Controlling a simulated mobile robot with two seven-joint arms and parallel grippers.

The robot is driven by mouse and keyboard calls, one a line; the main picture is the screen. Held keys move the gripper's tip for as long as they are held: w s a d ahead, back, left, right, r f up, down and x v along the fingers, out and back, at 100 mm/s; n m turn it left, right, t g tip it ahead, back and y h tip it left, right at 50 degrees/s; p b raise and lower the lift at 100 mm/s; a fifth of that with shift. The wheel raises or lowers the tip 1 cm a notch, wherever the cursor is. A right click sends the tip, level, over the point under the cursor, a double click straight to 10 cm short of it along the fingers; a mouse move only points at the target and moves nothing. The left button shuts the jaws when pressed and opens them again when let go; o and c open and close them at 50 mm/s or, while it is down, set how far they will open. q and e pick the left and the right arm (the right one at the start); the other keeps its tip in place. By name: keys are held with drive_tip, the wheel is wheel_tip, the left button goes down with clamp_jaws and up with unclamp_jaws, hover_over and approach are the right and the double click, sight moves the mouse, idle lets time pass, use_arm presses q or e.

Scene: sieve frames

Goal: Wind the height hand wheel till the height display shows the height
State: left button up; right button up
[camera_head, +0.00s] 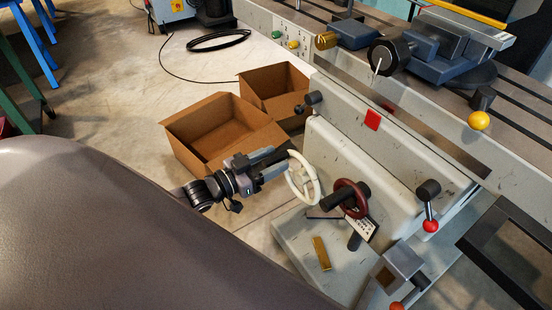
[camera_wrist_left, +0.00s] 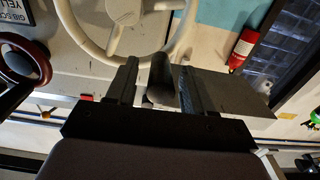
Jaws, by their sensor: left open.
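A cream hand wheel (camera_head: 303,180) stands upright at the machine's side; its rim and spokes also show in the wrist view (camera_wrist_left: 88,42). A dark red hand wheel (camera_head: 351,198) is just to its right and shows at the left edge of the wrist view (camera_wrist_left: 30,60). I cannot tell which wheel is for height. My left gripper (camera_head: 284,160) is open at the cream wheel's rim. In the wrist view a dark rounded grip (camera_wrist_left: 161,78) stands between its fingers; whether they touch it is unclear. I cannot make out a height display or reading. My right gripper is out of view.
Two open cardboard boxes (camera_head: 222,128) stand on the floor behind the gripper. A red-knobbed lever (camera_head: 430,226) and a grey block (camera_head: 402,263) are on the right. A brass piece (camera_head: 321,253) lies on the machine base. A white label plate (camera_head: 361,228) sits below the red wheel.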

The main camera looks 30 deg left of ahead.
sight(300, 162)
use_arm(q)
drive_tip(key=shift+x, duration=0.75)
clamp_jaws()
drive_tip(key=shift+s+d+r+m+p, duration=0.1)
drive_tip(key=shift+d+r+m+p, duration=0.25)
drive_tip(key=shift+m+p, duration=0.3)
drive_tip(key=shift+s+d+r+m+p, duration=0.15)
drive_tip(key=shift+d+r+m+p, duration=0.15)
drive_tip(key=shift+m+p, duration=0.3)
drive_tip(key=shift+s+d+r+m+p, duration=0.15)
drive_tip(key=shift+d+m+p, duration=0.2)
drive_tip(key=shift+m, duration=0.3)
drive_tip(key=shift+s+d+r+m+p, duration=0.15)
drive_tip(key=shift+d+m+p, duration=0.15)
drive_tip(key=shift+m, duration=0.3)
drive_tip(key=shift+s+d+m+p, duration=0.25)
drive_tip(key=shift+d+m+p, duration=0.25)
drive_tip(key=shift+m, duration=0.5)
drive_tip(key=shift+s+d+f+m, duration=0.1)
drive_tip(key=shift+s+d+m, duration=0.1)
drive_tip(key=shift+d+m, duration=0.5)
